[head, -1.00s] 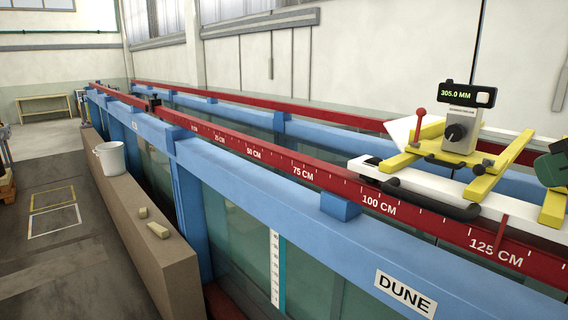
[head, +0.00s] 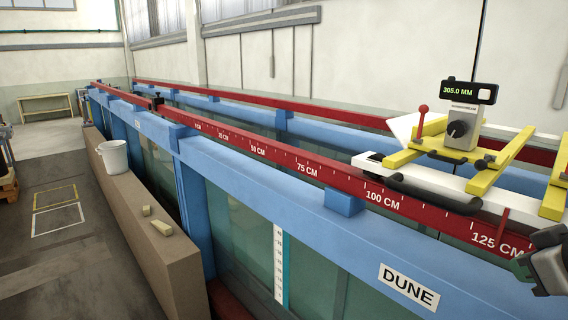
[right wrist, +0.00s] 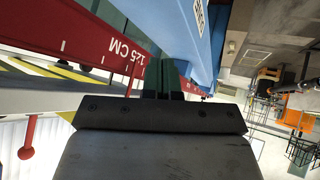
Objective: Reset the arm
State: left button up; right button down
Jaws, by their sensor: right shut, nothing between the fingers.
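My right gripper (head: 522,266) is at the right edge of the head view, in front of the red rail near the 125 CM mark. It is shut and empty, apart from the carriage. In the right wrist view its dark fingers (right wrist: 171,78) lie together, with the blue beam (right wrist: 185,40) beyond them. The yellow and white carriage (head: 425,181) sits across the rails, with a dark handle along its near side. Its gauge (head: 462,124) stands upright and reads 305.0 MM. My left gripper is not in view.
The red rail (head: 285,156) with its centimetre scale runs along the blue flume (head: 250,172), which has glass sides and a DUNE label (head: 408,287). A white bucket (head: 113,157) and small blocks (head: 161,227) rest on a brown ledge (head: 160,260).

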jog(key=s+a+f+g, duration=0.1)
jog(key=s+a+f, duration=0.15)
jog(key=f, duration=0.85)
jog(key=s+a+f+g, duration=0.1)
jog(key=s+f, duration=0.2)
jog(key=f, duration=0.9)
jog(key=s+a+f+m+g, duration=0.2)
jog(key=s+a+f+g, duration=0.2)
jog(key=s+a+f, duration=0.8)
notch_tip(320, 180, down, 33)
jog(key=s+b, duration=0.3)
jog(key=b, duration=0.5)
jog(key=s+d+f+g+b, duration=0.1)
jog(key=s+f+b, duration=0.2)
jog(key=s+f, duration=0.4)
jog(key=s+d+f+n+g+b, duration=0.1)
jog(key=s+f+b, duration=0.2)
jog(key=s+f, duration=0.5)
notch_tip(320, 180, down, 7)
jog(key=shift+s+d, duration=0.2)
